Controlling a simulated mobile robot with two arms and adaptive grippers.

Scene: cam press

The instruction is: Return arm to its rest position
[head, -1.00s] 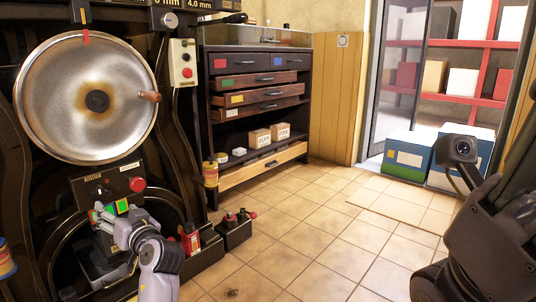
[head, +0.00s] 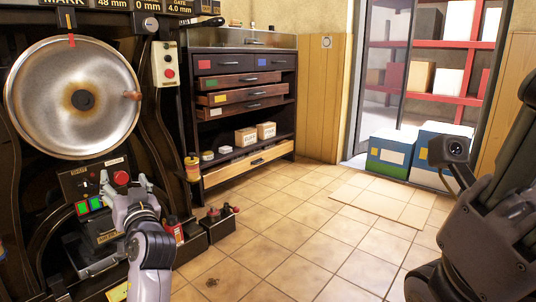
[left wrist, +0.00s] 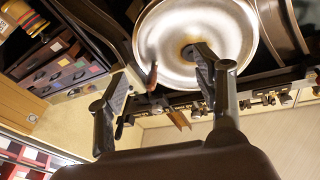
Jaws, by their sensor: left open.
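My left arm comes in from the lower left of the head view, and its gripper (head: 122,186) is in front of the press's lower part, near the control box. In the left wrist view the two fingers (left wrist: 160,95) are spread wide, with nothing held between them. The press's big round metal disc (head: 77,102) with a brown knob is above the gripper in the head view; the disc (left wrist: 195,45) also shows beyond the fingers in the left wrist view. My dark right arm (head: 480,230) stands at the right edge; its fingers do not show.
A control box with a red button (head: 121,178) and green lit squares (head: 89,206) are close to the left gripper. A dark drawer cabinet (head: 243,97) stands behind. Blue and white boxes (head: 391,152) stand by the doorway. The tiled floor (head: 300,230) in the middle is clear.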

